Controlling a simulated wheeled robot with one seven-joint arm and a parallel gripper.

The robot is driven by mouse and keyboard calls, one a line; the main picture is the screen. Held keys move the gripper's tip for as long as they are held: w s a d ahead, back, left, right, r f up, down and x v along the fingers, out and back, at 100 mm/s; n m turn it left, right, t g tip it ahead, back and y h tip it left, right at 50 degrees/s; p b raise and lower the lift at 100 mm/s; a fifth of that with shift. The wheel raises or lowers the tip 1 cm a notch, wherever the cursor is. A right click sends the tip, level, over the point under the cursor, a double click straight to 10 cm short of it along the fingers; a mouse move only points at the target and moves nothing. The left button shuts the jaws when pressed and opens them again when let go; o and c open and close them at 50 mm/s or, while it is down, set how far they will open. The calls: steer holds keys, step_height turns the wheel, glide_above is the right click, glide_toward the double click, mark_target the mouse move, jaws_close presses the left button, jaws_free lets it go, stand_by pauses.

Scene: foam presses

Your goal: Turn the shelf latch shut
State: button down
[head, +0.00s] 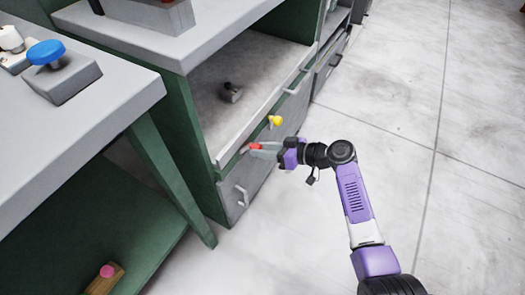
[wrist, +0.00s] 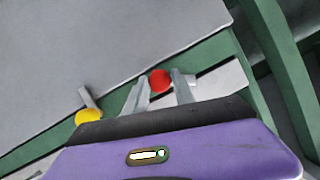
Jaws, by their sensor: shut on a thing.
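Two small latches sit on the green front edge of the grey cabinet's open shelf. One has a red knob (wrist: 160,80), the other a yellow knob (head: 275,120) further along the edge; the yellow knob also shows in the wrist view (wrist: 88,117) with a short grey bar beside it. Which one the task means by the shelf latch I cannot tell. My gripper (head: 263,150) reaches the edge from the right, its fingers on either side of the red knob and shut on it. In the head view the fingers partly hide the red knob.
A small dark object (head: 231,92) lies on the shelf. At left stands a green-legged bench with a blue button box (head: 62,82). The tiled floor at right is clear.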

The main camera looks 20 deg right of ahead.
steer(key=m+y+b, duration=0.1)
steer(key=m, duration=0.2)
steer(key=m+y+b, duration=0.1)
steer(key=m+y, duration=0.1)
steer(key=m, duration=0.1)
steer(key=m+y+b, duration=0.2)
steer(key=m, duration=0.1)
steer(key=shift+w+d+f+g, duration=0.1)
steer(key=shift+d+f+g, duration=0.1)
steer(key=shift+f+g, duration=0.15)
stand_by(0.4)
steer(key=c, duration=1.1)
jaws_free()
steer(key=shift+r, duration=0.1)
steer(key=shift+o, duration=0.2)
steer(key=p+v, duration=0.1)
steer(key=v, duration=0.6)
steer(key=shift+d, duration=0.4)
steer(key=shift+m, duration=0.3)
